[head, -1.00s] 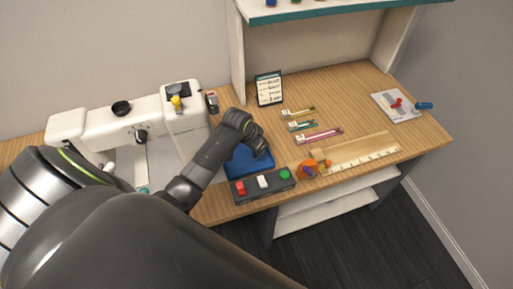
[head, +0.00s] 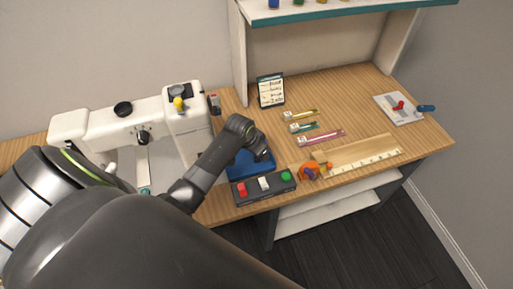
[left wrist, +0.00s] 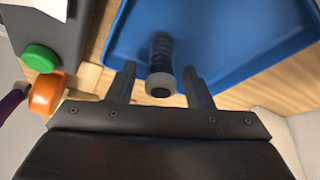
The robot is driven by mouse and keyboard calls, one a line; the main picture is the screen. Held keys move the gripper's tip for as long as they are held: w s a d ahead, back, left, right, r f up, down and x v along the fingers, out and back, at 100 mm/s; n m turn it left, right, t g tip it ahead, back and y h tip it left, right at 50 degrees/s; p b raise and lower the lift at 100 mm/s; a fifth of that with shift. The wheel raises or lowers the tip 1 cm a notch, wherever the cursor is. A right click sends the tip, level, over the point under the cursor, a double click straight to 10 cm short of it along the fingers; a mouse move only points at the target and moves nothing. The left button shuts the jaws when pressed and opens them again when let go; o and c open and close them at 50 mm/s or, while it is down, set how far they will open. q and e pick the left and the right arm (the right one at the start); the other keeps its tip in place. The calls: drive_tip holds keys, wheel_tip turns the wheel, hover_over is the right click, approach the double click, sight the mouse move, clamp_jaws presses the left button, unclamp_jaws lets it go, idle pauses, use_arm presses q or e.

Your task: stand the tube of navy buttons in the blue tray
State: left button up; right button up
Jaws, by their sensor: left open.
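The blue tray (head: 250,171) lies on the wooden bench, behind the button box. It fills the upper part of the left wrist view (left wrist: 235,35). The tube of navy buttons (left wrist: 161,60), dark with a grey end facing the camera, appears to stand upright inside the tray, near its edge. My left gripper (left wrist: 159,66) is open, with one finger on each side of the tube and gaps visible between. In the head view my left gripper (head: 263,155) is over the tray and hides the tube. My right gripper is not in view.
A control box (head: 264,184) with red, white and green buttons sits in front of the tray. An orange object (head: 309,171) and a ruler (head: 365,159) are to its right. A sewing machine (head: 185,125) stands left. Several flat packets and a card stand (head: 270,91) are behind.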

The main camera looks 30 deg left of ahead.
use_arm(q)
drive_tip(key=v, duration=1.2)
drive_tip(key=shift+s+f, duration=0.1)
drive_tip(key=shift+s, duration=0.05)
